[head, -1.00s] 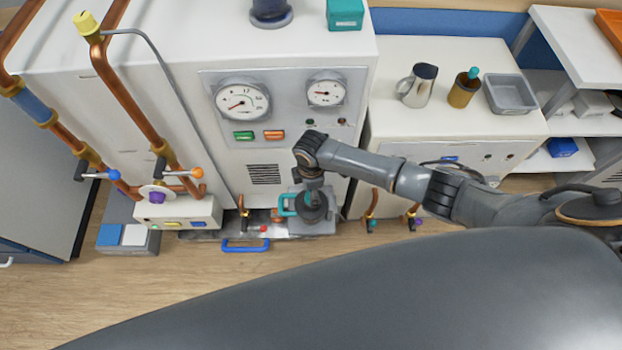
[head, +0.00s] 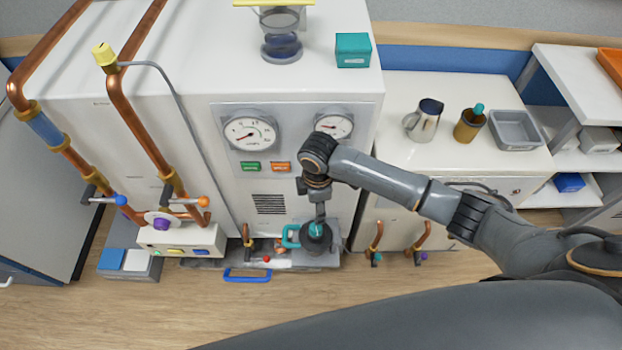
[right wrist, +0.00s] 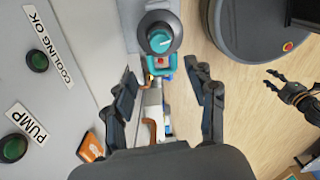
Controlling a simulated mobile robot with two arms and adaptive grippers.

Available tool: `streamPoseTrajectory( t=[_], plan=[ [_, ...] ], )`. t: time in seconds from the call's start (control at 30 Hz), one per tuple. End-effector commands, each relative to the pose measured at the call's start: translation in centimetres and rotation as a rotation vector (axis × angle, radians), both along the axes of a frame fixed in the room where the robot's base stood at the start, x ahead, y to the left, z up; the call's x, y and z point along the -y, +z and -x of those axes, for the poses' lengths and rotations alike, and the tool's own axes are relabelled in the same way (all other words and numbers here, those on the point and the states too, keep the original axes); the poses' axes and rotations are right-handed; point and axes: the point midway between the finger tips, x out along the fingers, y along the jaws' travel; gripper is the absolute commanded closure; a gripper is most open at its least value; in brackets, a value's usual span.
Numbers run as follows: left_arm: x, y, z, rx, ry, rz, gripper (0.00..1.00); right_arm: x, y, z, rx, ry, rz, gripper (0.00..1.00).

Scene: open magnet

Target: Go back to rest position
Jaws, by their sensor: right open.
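My right arm comes in from the right in the head view. My right gripper (head: 319,218) hangs, pointing down, over a dark grey vessel (head: 316,240) with a teal handle, in front of the white cabinet (head: 230,210). In the right wrist view my right gripper (right wrist: 165,95) is open, its two fingers wide apart with nothing held. The grey vessel (right wrist: 172,18), with a teal knob, stands beyond the fingertips.
Copper pipes (head: 135,120) and a valve box (head: 180,240) stand to the left. A blue handle (head: 247,275) sticks out low at the front. A side counter (head: 450,150) bears a metal jug (head: 423,122) and a grey tray (head: 515,130). The wooden floor (head: 200,310) in front is clear.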

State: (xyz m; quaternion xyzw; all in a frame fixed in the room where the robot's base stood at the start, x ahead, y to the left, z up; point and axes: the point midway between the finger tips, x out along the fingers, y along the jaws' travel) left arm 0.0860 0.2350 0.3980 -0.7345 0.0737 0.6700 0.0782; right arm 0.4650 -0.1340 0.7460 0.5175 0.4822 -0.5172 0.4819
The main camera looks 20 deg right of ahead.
Motion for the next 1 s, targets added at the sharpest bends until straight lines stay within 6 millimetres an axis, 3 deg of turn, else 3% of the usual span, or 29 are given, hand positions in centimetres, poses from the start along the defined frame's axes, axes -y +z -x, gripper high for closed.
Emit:
streamPoseTrajectory(
  t=[0.3,0.47,0.6,0.77,1.0],
  plan=[
    [0.0,0.0,0.0,0.000,0.000,0.000,0.60,-0.9,-0.1,0.8,0.001,-0.011,-0.021,0.44],
    [0.0,0.0,0.0,0.000,0.000,0.000,0.60,-4.3,0.0,4.4,0.022,-0.111,-0.121,0.44],
    [0.1,0.0,-0.1,0.001,0.000,0.001,0.60,-6.2,1.4,7.9,0.056,-0.314,-0.232,0.44],
    [0.1,0.0,0.0,0.001,0.000,0.001,0.60,-4.8,3.3,11.2,0.099,-0.614,-0.305,0.44],
    [0.1,0.0,0.0,0.001,0.000,0.001,0.60,-0.1,5.2,14.6,0.157,-0.954,-0.306,0.44]
  ],
)
